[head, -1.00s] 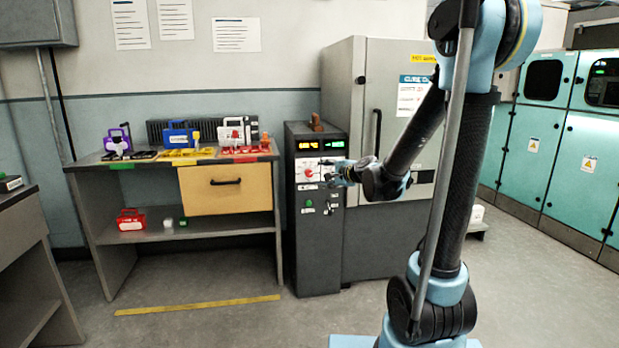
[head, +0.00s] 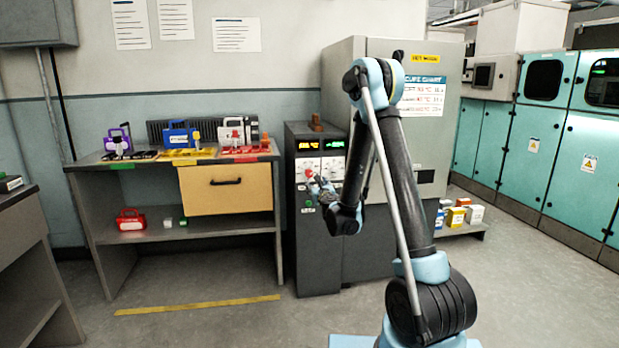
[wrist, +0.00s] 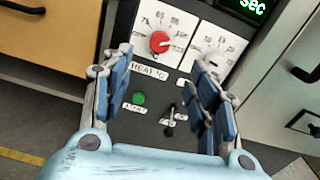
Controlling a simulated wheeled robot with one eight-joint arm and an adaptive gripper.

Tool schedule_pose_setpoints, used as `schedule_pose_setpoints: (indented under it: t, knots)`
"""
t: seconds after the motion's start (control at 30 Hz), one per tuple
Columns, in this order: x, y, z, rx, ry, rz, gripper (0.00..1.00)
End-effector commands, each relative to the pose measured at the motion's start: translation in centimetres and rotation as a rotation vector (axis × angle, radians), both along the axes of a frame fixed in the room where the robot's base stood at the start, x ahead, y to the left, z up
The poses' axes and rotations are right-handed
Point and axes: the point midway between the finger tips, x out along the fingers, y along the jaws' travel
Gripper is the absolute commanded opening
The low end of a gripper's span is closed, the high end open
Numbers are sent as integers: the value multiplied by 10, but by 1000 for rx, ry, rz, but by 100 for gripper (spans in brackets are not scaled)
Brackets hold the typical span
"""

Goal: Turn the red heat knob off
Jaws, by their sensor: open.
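The red heat knob (wrist: 160,42) is on a white dial plate marked HEAT in the wrist view, high on the dark control cabinet (head: 318,262). The knob also shows small in the head view (head: 309,172). My gripper (wrist: 168,72) is open and empty, its two blue-padded fingers spread and pointing at the panel. The knob appears between and just beyond the fingertips, nearer the left finger. No contact shows. In the head view my gripper (head: 318,186) is close to the panel, just below and right of the knob, and partly hides the panel there.
A second dial plate (wrist: 217,50) is right of the heat dial, its knob partly hidden by my right finger. A drawer bench (head: 226,190) is left and a tall grey oven cabinet (head: 340,70) is right.

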Motion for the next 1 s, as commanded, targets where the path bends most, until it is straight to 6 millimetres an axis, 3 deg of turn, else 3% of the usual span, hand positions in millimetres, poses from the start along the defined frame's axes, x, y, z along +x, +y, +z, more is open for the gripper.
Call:
schedule_pose_setpoints:
  t: [0.27,1.0]
  knots:
    - [17,4,-7,34,13,-12,54]
    - [138,39,-6,32,14,-12,54]
